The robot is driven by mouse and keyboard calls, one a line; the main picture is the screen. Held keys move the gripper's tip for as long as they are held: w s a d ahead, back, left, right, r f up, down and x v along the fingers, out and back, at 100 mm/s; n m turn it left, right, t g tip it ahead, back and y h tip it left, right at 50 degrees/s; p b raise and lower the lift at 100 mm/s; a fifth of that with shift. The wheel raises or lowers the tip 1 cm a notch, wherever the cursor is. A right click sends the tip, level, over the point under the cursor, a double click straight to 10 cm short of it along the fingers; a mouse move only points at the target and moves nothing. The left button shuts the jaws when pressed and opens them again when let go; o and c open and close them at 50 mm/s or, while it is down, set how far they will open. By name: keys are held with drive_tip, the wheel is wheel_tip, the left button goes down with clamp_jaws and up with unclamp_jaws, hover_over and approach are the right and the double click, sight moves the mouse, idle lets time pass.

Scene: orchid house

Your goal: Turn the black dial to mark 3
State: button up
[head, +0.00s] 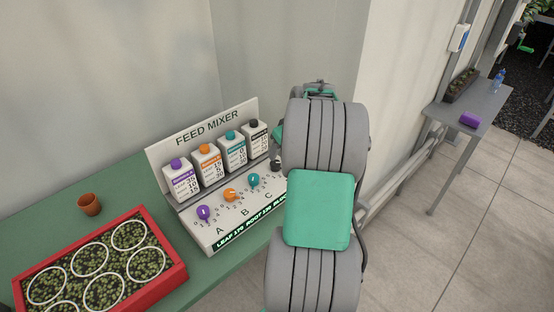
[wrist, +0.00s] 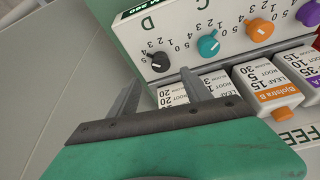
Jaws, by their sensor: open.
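The black dial (wrist: 160,62) is at the D end of the feed mixer's (wrist: 192,28) sloped panel, with numbers around it. In the wrist view my gripper (wrist: 161,73) is open and empty. Its two fingers point at the panel, one to each side of the black dial, with the dial roughly midway between the tips. I see no contact. I cannot read clearly which mark the dial's pointer is on. In the head view the black dial (head: 276,164) shows at the edge of my arm, which hides the D end of the panel and my fingers.
Teal (wrist: 208,45), orange (wrist: 260,30) and purple (wrist: 308,13) dials sit in a row beside the black one. Labelled bottles (wrist: 268,87) stand behind the dials. A red tray (head: 176,268) and a brown pot (head: 89,204) are on the green bench.

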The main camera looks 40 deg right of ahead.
sight(276, 163)
drive_tip(key=p+x, duration=0.1)
drive_tip(key=x, duration=0.6)
drive_tip(key=shift+w+f, duration=0.15)
drive_tip(key=shift+f, duration=0.15)
drive_tip(key=shift+c, duration=0.3)
clamp_jaws()
